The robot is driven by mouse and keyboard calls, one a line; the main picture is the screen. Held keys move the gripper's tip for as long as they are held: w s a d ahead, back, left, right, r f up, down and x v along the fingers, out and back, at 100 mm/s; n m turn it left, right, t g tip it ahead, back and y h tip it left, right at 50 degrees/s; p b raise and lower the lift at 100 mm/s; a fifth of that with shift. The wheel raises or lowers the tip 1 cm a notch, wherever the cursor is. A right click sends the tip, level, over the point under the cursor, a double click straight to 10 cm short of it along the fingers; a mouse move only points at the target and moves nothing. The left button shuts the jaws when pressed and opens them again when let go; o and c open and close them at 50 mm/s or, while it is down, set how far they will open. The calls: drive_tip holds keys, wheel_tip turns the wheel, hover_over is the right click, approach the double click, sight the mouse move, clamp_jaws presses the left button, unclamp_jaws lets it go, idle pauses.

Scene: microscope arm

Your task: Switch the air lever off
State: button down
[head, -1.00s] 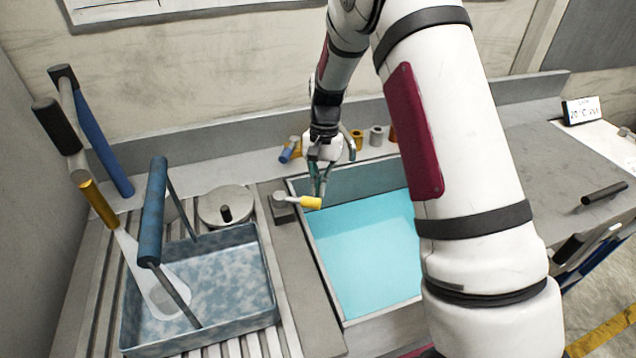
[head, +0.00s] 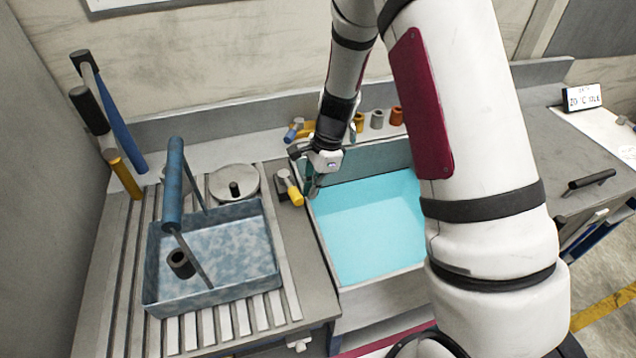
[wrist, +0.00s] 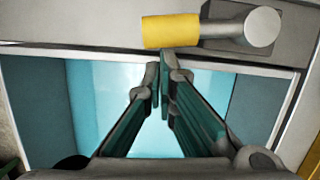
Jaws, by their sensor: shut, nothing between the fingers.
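A lever with a yellow grip (head: 295,198) and a grey pivot (head: 283,178) sits on the ledge at the tank's left edge. Its grip points toward the front of the tank in the head view. I see no readable label on either. My gripper (head: 312,190) is shut and empty, just right of the yellow grip. In the wrist view the fingertips (wrist: 164,76) lie close below the yellow grip (wrist: 171,30); I cannot tell whether they touch.
A tank of blue liquid (head: 331,270) lies under and right of my gripper. A mottled blue tray (head: 160,295) with a handle sits on the slatted rack at left, beside a round lid (head: 222,178). Tall handled tools (head: 91,110) stand at far left.

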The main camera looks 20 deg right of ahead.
drive_tip(key=shift+s+a, duration=0.3)
drive_tip(key=shift+a, duration=0.25)
idle(0.4)
drive_tip(key=d+f, duration=0.1)
drive_tip(key=d, duration=0.3)
drive_tip(key=b+v, duration=0.2)
drive_tip(key=v, duration=0.8)
drive_tip(key=shift+s+r, duration=0.1)
drive_tip(key=shift+r, duration=0.05)
drive_tip(key=s+r+n+t+h, duration=0.2)
drive_tip(key=s+r+n+t, duration=0.3)
drive_tip(key=s+r+n, duration=1.2)
drive_tip(key=s+r, duration=0.3)
drive_tip(key=s, duration=0.3)
drive_tip(key=shift+a+r+t+h, duration=0.2)
drive_tip(key=shift+r+t+h, duration=0.05)
drive_tip(key=shift+t+h, duration=0.15)
